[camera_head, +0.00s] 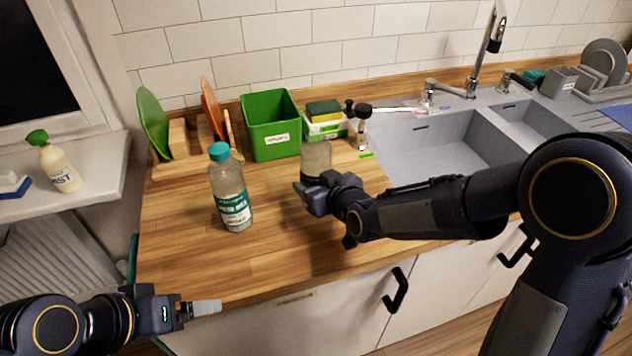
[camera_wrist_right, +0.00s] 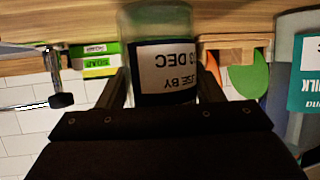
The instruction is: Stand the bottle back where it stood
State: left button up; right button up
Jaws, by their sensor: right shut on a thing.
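A clear bottle or jar (camera_head: 316,160) is held in my right gripper (camera_head: 312,190), at the middle of the wooden counter. In the right wrist view, which is upside down, a finger lies on each side of the clear container (camera_wrist_right: 160,20), and its label reads "USE BY 3 DEC". It looks about upright; I cannot tell whether its base touches the counter. A taller bottle with a teal cap and milk label (camera_head: 230,195) stands upright to its left, apart from the gripper. My left gripper (camera_head: 207,308) is empty, low at the counter's front-left edge; its opening is unclear.
A green bin (camera_head: 271,126), a sponge box (camera_head: 325,124) and a wooden rack with coloured boards (camera_head: 185,140) stand along the back. The sink (camera_head: 445,145) is to the right. A spray bottle (camera_head: 58,165) stands on the sill. The front-left counter is clear.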

jog(key=shift+f, duration=0.1)
jog(key=o, duration=1.3)
jog(key=shift+s+r, duration=0.1)
jog(key=shift+r, duration=0.15)
jog(key=s+d+r+m+g+h, duration=0.1)
jog(key=s+d+r+m+g, duration=0.25)
jog(key=s+d, duration=1.35)
jog(key=s+d+f+m+g+h, duration=0.1)
jog(key=s+d+m+g, duration=0.1)
jog(key=s, duration=1)
jog(key=shift+s+d+f+m+g+h, duration=0.3)
jog(key=shift+s+d+f+m+g, duration=0.1)
jog(key=shift+d+m, duration=0.55)
jog(key=shift+a, duration=0.15)
